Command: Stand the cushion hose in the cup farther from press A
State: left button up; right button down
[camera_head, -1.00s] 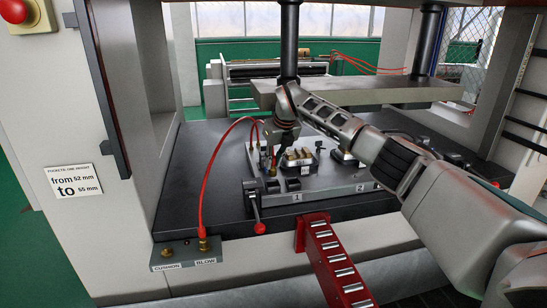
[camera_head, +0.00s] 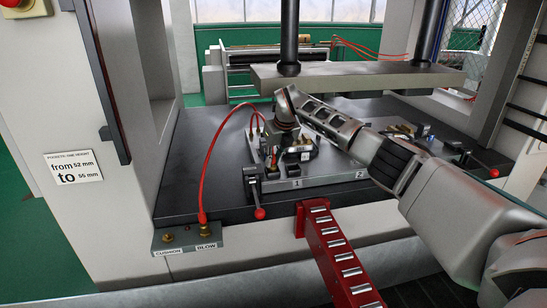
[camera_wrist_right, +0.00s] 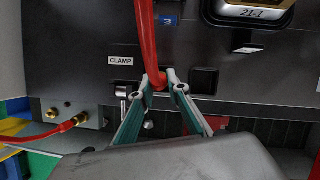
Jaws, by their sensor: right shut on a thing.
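In the right wrist view, my right gripper (camera_wrist_right: 163,88) is shut on a red hose (camera_wrist_right: 148,40) near its lower end. The hose runs up from the teal fingers and out of the picture. In the head view, my right gripper (camera_head: 284,128) is over the die plate (camera_head: 325,180), its fingertips hard to make out. The fitting panel at the lower left has a CUSHION fitting (camera_head: 168,237) with no hose on it and a BLOW fitting (camera_head: 204,229) with another red hose (camera_head: 206,175) on it. I cannot make out any cup. My left gripper is not in view.
A red roller rail (camera_head: 335,255) slopes down in front of the press table (camera_head: 215,170). A lever with a red knob (camera_head: 259,213) stands at the plate's left front. The press's upper plate (camera_head: 350,77) hangs close above my right arm. A CLAMP label (camera_wrist_right: 121,61) shows beside the hose.

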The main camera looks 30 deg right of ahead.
jog(key=shift+f, duration=0.1)
dwell(0.3)
jog(key=c, duration=1.9)
grip_release()
jog(key=shift+v, duration=6)
